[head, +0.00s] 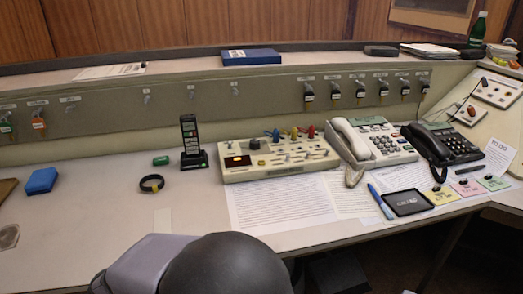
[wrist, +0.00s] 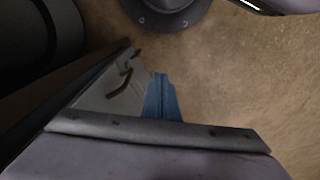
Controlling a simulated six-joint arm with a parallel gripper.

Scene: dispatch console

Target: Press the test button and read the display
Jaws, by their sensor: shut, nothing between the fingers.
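A beige control box (head: 280,160) stands on the desk in the head view. At its left end is a small dark display (head: 237,161) with a faint red glow; its reading is too small to make out. Several switches and buttons cover the top, with a black knob (head: 254,143) and blue, yellow and red pieces along the back edge. I cannot tell which one is the test button. In the wrist view, my gripper (wrist: 160,80) shows as blue fingers held together, empty, over brown floor. It does not show in the head view and is away from the box.
A cordless handset (head: 190,143) stands left of the box, with a black wristband (head: 152,183) nearby. A white phone (head: 370,140) and a black phone (head: 445,143) stand to its right. Paper sheets (head: 282,204) lie in front. The desk's left part is mostly clear.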

